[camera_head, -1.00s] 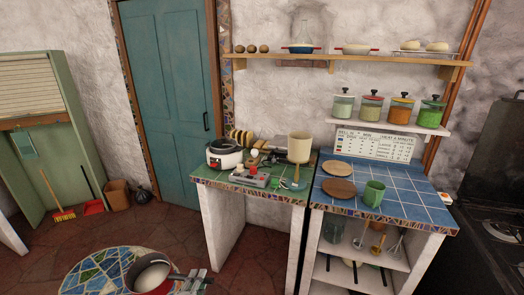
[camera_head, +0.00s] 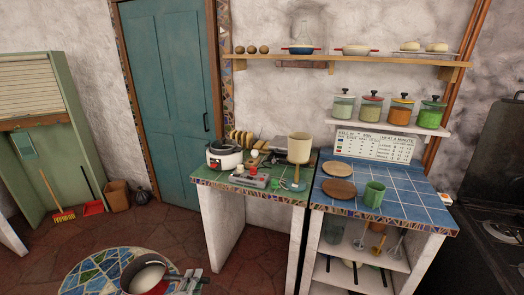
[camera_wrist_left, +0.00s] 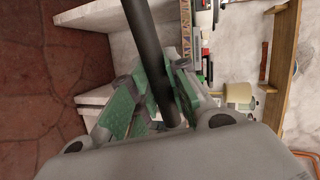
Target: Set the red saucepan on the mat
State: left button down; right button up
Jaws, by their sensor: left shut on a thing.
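The red saucepan (camera_head: 150,286) is at the lower left of the head view, with a pale rim and a dark handle. It appears tilted, and its base is partly hidden. My left gripper (camera_head: 188,282) is at its right, shut on the handle. In the left wrist view the black handle (camera_wrist_left: 148,50) runs between the green-padded fingers of my left gripper (camera_wrist_left: 158,100). Two round brown discs, (camera_head: 338,169) and (camera_head: 339,189), lie flat on the blue-tiled counter; which thing is the mat I cannot tell for sure. My right gripper is out of view.
A round mosaic surface (camera_head: 82,278) lies beneath or behind the pan. The blue-tiled counter (camera_head: 410,192) holds a green mug (camera_head: 374,194). The green counter (camera_head: 220,180) holds a rice cooker (camera_head: 224,155) and a lamp (camera_head: 299,147). The counter's right front is clear.

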aim_at(347, 198)
jog(key=i+j+z, duration=0.1)
jog(key=j+z, duration=0.15)
jog(key=z, duration=0.2)
jog(key=i+j+z, duration=0.1)
jog(key=j+z, duration=0.15)
jog(key=z, duration=0.15)
jog(key=j+z, duration=0.3)
jog(key=z, duration=0.15)
jog(key=j+z, duration=0.3)
jog(key=z, duration=0.15)
